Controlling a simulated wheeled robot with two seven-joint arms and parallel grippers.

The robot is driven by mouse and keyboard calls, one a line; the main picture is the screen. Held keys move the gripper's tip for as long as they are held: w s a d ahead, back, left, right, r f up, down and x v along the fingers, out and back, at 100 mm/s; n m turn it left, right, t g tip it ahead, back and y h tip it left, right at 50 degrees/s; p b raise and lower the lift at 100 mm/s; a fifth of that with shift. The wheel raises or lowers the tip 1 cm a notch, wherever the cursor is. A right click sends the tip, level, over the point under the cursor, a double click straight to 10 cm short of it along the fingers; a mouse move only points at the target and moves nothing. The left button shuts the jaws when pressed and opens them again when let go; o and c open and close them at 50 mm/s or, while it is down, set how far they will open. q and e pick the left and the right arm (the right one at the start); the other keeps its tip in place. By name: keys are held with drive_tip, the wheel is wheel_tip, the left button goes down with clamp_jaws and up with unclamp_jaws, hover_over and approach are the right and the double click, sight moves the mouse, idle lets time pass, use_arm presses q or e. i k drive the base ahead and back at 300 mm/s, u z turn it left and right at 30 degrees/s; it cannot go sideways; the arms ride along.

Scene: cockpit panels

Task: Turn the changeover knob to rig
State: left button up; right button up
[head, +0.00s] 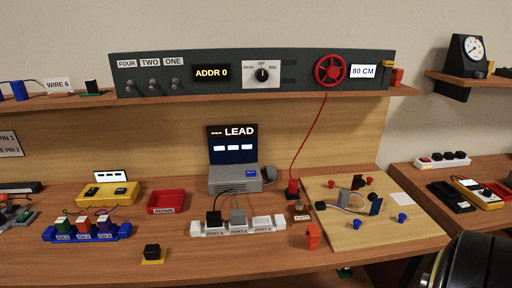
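A black round knob (262,75) sits on a white plate (248,82) in the middle of the dark panel (210,59) on the upper shelf. The plate reads OFF above the knob, with a smaller label on each side that is hard to read; the right one may be RIG. A pale mark on the knob seems to point up, towards OFF. Nothing touches the knob. Neither gripper is in view. A dark rounded part at the lower right seems to be my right arm, well away from the panel.
On the same panel are toggle switches (153,84), an ADDR 0 display (211,73), a red handwheel (331,70) and an 80 CM display (363,71). A red cord hangs below the wheel. The desk below holds a grey device (235,178) and a wooden board (345,238).

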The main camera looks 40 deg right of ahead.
sight(261, 75)
drive_tip(key=u, duration=0.65)
drive_tip(key=i, duration=0.4)
drive_tip(key=z, duration=2.35)
